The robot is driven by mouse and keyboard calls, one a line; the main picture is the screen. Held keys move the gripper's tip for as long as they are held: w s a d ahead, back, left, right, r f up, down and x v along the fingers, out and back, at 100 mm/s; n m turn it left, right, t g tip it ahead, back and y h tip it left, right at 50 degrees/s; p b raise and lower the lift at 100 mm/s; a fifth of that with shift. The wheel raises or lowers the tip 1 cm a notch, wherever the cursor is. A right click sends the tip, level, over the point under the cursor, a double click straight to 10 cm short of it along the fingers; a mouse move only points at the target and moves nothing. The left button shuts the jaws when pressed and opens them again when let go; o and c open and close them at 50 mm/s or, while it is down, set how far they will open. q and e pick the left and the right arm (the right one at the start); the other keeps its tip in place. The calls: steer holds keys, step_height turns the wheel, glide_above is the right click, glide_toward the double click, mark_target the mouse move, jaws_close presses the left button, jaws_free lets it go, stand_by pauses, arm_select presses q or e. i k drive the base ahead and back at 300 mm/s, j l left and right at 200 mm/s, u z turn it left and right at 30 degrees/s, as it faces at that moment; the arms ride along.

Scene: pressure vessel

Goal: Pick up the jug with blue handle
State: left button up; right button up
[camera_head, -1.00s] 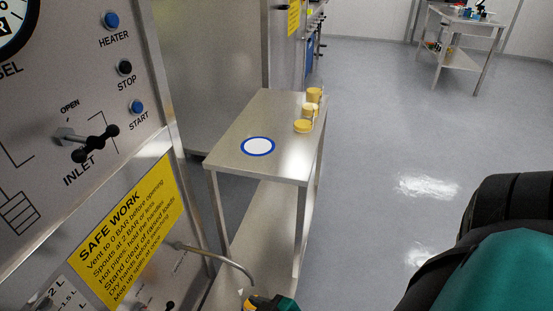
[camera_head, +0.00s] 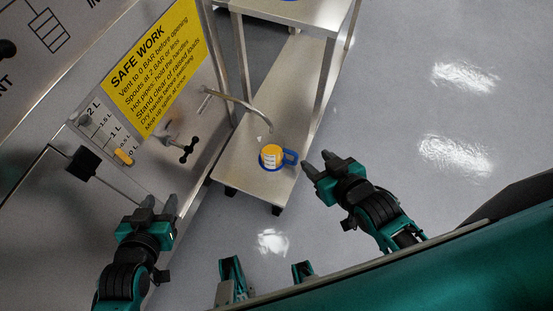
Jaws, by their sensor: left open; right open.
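The jug with the blue handle (camera_head: 271,157) stands upright on the lower shelf of the metal cart. It looks yellow-orange inside, with a white marked side and its blue handle (camera_head: 290,157) pointing right. My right gripper (camera_head: 316,164) is open, with its fingertips close to the right of the handle; I cannot tell whether they touch it. My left gripper (camera_head: 159,205) is open and empty, low on the left in front of the panel, away from the jug.
A bent spout pipe (camera_head: 245,104) reaches from the panel over the lower shelf (camera_head: 235,165), near the jug. A black valve handle (camera_head: 188,149) sticks out of the panel below the yellow safety sign (camera_head: 150,60). Cart legs (camera_head: 322,85) rise behind the jug. The floor at right is clear.

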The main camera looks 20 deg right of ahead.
mark_target(272, 150)
steer(key=k+j, duration=0.15)
steer(key=k, duration=0.3)
steer(key=k+j, duration=0.2)
steer(key=k, duration=0.25)
steer(key=k+j, duration=0.15)
steer(key=k, duration=0.25)
